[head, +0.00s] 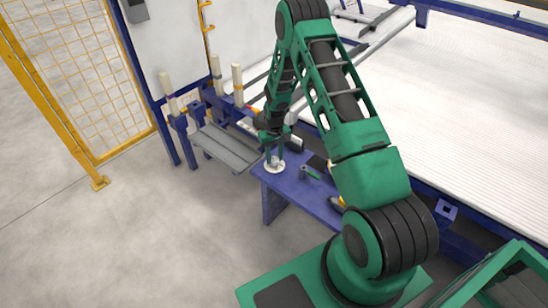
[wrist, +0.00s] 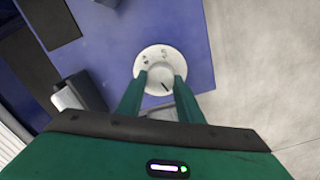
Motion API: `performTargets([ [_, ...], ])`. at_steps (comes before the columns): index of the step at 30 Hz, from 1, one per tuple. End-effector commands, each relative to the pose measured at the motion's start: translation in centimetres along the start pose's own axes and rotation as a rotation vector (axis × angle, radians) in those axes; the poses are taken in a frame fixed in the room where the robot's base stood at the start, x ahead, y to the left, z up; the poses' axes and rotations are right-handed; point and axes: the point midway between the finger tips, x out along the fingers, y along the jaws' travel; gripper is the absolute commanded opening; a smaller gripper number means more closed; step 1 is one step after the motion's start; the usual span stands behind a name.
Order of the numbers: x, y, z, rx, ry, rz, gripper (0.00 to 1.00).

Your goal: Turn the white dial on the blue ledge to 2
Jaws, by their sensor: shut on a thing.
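The white dial (head: 275,167) lies near the left end of the blue ledge (head: 322,205) in the head view. In the wrist view the white dial (wrist: 159,58) is a round disc with small dark marks on its far part and a dark pointer line near its middle. The marks are too small to read. My gripper (head: 274,157) points down over the dial. In the wrist view the two green fingers of my gripper (wrist: 163,77) are shut on the dial's raised middle, one on each side. The ledge (wrist: 195,35) shows around the dial.
A green-handled tool (head: 311,173) and a yellow-and-black tool (head: 338,203) lie on the ledge to the right of the dial. A grey metal tray (head: 225,148) stands to the left. Several pale upright posts (head: 237,85) stand behind. The floor in front is clear.

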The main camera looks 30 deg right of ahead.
Motion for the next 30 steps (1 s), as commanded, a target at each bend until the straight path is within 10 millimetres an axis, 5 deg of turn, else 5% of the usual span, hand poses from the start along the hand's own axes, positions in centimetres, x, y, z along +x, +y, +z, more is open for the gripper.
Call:
performTargets([
  [18, -0.05, -0.06, 0.02, 0.56, 0.0, 0.002, 0.11],
  [30, -0.06, -0.32, -0.05, 0.785, 0.0, -0.001, 0.11],
])
